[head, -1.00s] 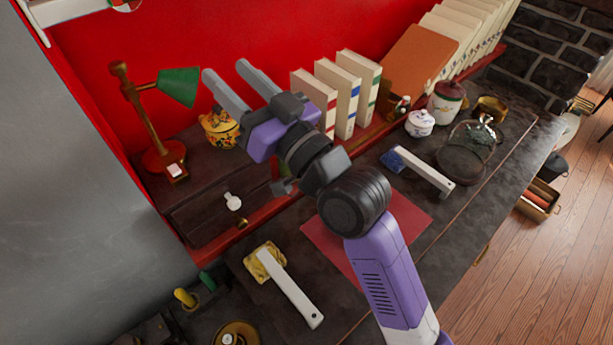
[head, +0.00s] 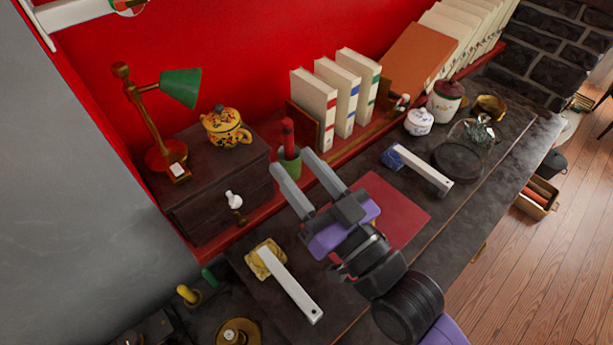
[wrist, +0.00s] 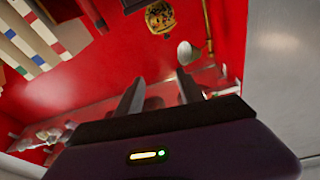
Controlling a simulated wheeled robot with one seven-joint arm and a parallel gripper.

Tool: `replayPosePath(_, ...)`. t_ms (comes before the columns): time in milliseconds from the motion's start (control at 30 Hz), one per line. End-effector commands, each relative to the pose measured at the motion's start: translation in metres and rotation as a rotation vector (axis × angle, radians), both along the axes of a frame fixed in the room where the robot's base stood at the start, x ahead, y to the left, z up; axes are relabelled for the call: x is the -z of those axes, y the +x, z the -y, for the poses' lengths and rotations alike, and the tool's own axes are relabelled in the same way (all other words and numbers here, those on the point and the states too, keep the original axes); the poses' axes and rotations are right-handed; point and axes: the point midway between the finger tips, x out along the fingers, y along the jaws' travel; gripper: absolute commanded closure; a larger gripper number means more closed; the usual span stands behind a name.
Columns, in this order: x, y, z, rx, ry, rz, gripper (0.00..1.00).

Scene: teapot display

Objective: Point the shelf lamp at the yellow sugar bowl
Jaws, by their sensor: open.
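The shelf lamp has a green cone shade (head: 181,87), a brass arm and a red round base. It stands at the left end of the dark raised shelf. Its shade opens to the right and somewhat downward. The yellow patterned lidded bowl (head: 227,129) stands on the same shelf, right of the lamp and lower than the shade. My gripper (head: 292,161) is open and empty, to the right of both and apart from them. In the wrist view, upside down, the bowl (wrist: 161,17) is at the top and the lamp's pale shade opening (wrist: 187,53) is beyond my fingertips.
A green cup (head: 289,164) with a red stick-like thing shows between my fingertips; the distance is unclear. Upright books (head: 338,95) stand behind. A white knob (head: 233,200) sticks out from the shelf front. A white-handled brush (head: 290,284) lies on the counter. A red mat (head: 395,215) lies beneath my gripper.

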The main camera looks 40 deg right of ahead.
Motion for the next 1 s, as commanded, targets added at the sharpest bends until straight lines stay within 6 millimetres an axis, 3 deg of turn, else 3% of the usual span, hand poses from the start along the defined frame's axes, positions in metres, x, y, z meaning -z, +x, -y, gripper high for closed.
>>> replayPosePath(200, 0.008, -0.016, -0.001, 0.007, -0.010, -0.018, 0.55)
replayPosePath(533, 0.009, -0.018, -0.001, 0.007, -0.013, -0.020, 0.55)
replayPosePath(567, 0.009, -0.018, -0.001, 0.007, -0.013, -0.020, 0.57)
replayPosePath(700, 0.009, -0.018, -0.001, 0.007, -0.012, -0.020, 0.85)
replayPosePath(800, 0.011, -0.018, 0.001, 0.012, -0.012, -0.019, 1.00)
replayPosePath(900, 0.003, -0.012, 0.012, 0.039, -0.015, 0.014, 1.00)
replayPosePath(1000, -0.021, 0.003, 0.029, 0.079, -0.021, 0.093, 1.00)
